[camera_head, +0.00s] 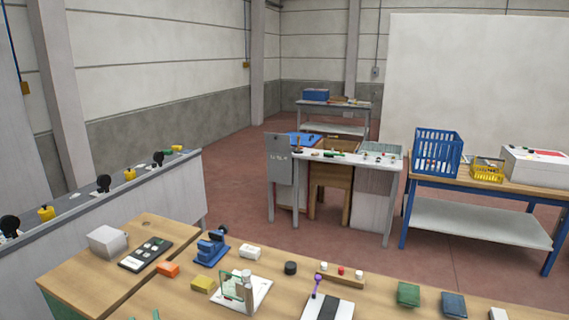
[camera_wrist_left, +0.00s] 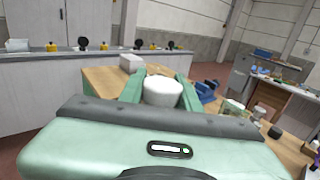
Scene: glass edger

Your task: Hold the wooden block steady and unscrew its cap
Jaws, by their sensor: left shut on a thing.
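In the left wrist view my left gripper (camera_wrist_left: 160,94) has its two pale green fingers on either side of a white, round-topped thing (camera_wrist_left: 162,91) and is shut on it. I cannot tell whether this is the cap, and no wooden block shows clearly beneath it. In the head view only small green tips, apparently of my left gripper (camera_head: 144,316), show at the bottom edge. A low wooden strip (camera_head: 340,278) with white and red knobs lies on the bench; I cannot tell whether it is the task's block. My right gripper is not in view.
A blue-framed table (camera_head: 480,182) stands behind.

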